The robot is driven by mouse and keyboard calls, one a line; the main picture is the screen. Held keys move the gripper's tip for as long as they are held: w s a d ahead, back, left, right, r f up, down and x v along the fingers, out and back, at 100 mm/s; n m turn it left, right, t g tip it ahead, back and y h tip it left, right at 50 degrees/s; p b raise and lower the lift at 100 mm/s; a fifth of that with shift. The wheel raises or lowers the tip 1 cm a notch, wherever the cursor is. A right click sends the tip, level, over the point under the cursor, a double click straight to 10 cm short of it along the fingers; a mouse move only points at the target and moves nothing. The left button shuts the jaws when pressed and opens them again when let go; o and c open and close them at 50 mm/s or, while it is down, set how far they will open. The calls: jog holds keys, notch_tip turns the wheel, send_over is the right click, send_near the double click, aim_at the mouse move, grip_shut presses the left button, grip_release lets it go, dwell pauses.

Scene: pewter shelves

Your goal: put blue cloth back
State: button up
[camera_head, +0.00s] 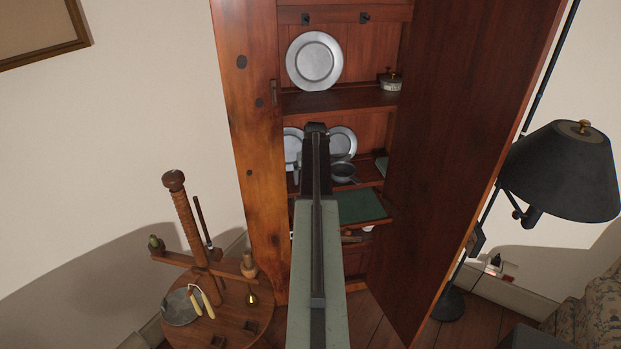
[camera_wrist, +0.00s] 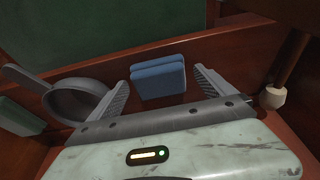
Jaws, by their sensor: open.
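The blue cloth (camera_wrist: 158,78) is a small folded block in the wrist view, just ahead of my gripper's body. It lies between the two grey ridged fingers of my gripper (camera_wrist: 161,80). The fingers are spread, with a visible gap on each side of the cloth. A brown wooden edge or panel is right behind the cloth; I cannot tell whether they touch. In the head view my arm reaches into the open wooden cabinet (camera_head: 255,150). It hides my fingers, and the cloth does not show there.
A small grey pan (camera_wrist: 88,100) is close to the left finger; it also shows in the head view (camera_head: 343,173). A green panel (camera_head: 362,206) is low in the cabinet. Pewter plates (camera_head: 314,62) stand on the shelves. A wooden stand (camera_head: 205,290) and a black lamp (camera_head: 565,170) flank the cabinet.

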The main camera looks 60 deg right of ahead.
jog(key=s+a, duration=0.5)
jog(key=a, duration=0.1)
jog(key=s+a, duration=0.2)
jog(key=s, duration=0.1)
jog(key=shift+s+a+r+b, duration=0.3)
jog(key=shift+a, duration=0.1)
